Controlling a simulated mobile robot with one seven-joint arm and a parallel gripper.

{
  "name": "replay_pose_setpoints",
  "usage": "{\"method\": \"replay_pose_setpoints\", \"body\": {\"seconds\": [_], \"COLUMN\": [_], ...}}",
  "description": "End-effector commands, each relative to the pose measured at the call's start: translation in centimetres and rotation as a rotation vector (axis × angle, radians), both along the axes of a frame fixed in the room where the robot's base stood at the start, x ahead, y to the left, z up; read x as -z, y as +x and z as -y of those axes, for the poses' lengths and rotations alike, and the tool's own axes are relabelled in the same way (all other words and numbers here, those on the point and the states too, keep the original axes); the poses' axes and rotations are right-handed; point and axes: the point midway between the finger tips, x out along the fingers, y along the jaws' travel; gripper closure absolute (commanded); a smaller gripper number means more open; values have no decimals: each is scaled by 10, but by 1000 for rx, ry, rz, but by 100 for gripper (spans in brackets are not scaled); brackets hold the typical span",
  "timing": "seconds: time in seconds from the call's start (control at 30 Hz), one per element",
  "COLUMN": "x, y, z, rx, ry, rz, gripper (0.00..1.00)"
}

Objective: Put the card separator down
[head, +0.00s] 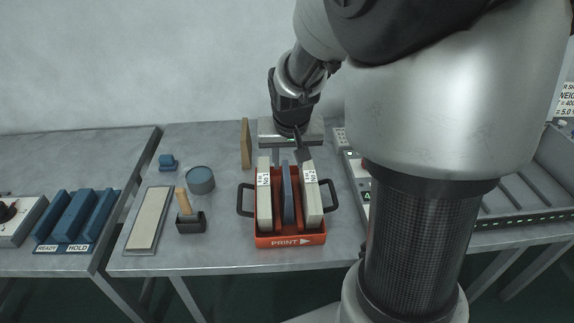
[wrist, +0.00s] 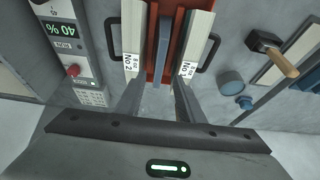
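The card separator seems to be the thin blue-grey plate (head: 288,190) standing upright in the red tray (head: 290,240), between two pale card blocks marked No 1 (head: 264,200) and No 2 (head: 309,200). In the wrist view the plate (wrist: 164,45) is in the middle, with block No 2 (wrist: 133,40) left and No 1 (wrist: 195,45) right. My gripper (head: 300,152) is at the tray's back end. In the wrist view its fingers (wrist: 162,88) are wide apart, with nothing held between them. The plate's lower edge is hidden in the tray.
A tan board (head: 245,143) stands upright behind the tray. To its left are a blue round tin (head: 201,180), a wooden-handled tool (head: 184,203), a small blue block (head: 168,161) and a flat pale pad (head: 149,217). A machine (head: 352,170) stands close on the right.

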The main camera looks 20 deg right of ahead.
Motion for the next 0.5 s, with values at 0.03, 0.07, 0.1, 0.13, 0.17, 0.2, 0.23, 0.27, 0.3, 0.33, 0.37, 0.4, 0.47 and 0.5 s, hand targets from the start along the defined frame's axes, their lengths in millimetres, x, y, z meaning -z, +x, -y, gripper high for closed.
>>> {"method": "replay_pose_setpoints", "body": {"seconds": [0.03,0.07,0.1,0.13,0.17,0.2,0.23,0.27,0.3,0.33,0.37,0.4,0.47,0.5], "x": [-6,-8,-11,-14,-17,-24,-30,-37,-49,-58,-67,-79,-94,-102], "y": [-2,-3,-4,-6,-8,-13,-18,-25,-36,-46,-57,-73,-98,-115], "z": [-1,-1,-2,-2,-3,-6,-9,-12,-17,-21,-26,-33,-43,-47], "rx": [-1,-1,-1,-2,-5,-11,-18,-27,-42,-58,-73,-99,-136,-157], "ry": [0,1,0,2,5,10,15,21,28,35,39,44,44,40], "rz": [1,0,1,3,4,8,12,17,26,33,39,49,63,71], "gripper": [65,65,65,65,65,65,65,65,65,65,65,65,65,65]}}
